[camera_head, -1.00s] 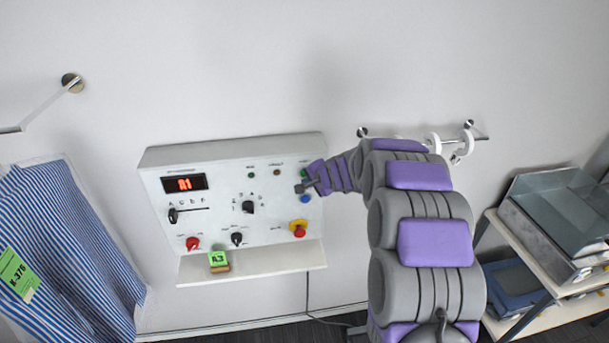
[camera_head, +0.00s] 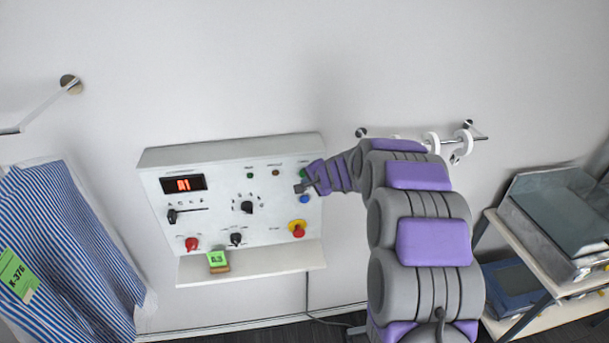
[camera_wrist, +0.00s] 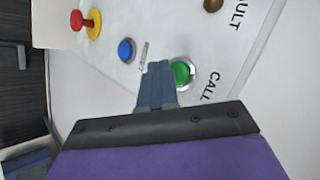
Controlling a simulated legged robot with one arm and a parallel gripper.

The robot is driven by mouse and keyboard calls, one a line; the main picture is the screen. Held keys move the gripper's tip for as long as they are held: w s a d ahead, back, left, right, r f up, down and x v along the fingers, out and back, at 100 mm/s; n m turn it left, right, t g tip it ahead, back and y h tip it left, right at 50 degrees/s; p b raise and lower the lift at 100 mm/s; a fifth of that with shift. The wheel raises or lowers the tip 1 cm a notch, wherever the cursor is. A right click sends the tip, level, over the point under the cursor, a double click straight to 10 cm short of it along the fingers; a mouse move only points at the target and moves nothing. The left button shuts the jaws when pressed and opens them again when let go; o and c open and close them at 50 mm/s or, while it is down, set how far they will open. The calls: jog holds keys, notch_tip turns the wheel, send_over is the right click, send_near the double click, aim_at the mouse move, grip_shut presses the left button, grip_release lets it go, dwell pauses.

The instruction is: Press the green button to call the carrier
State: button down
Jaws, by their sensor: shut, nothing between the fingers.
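The green button (camera_wrist: 182,72) sits in a metal ring beside the word CALL in the wrist view. In the head view the green button (camera_head: 303,173) is partly hidden behind my gripper. My gripper (camera_wrist: 158,68) is shut and empty, its fingertips just beside the green button, toward the blue button. I cannot tell whether they touch the panel. In the head view my gripper (camera_head: 300,188) is at the right side of the white control panel (camera_head: 215,215). The panel's red display (camera_head: 184,184) seems to read A1.
A blue button (camera_wrist: 127,50) and a red mushroom button (camera_head: 298,230) on yellow are close by. Knobs and a lever share the panel. A striped garment (camera_head: 65,250) hangs left; a rack (camera_head: 545,265) stands right.

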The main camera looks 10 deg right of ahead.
jog(key=shift+w+d, duration=0.15)
jog(key=shift+w, duration=0.2)
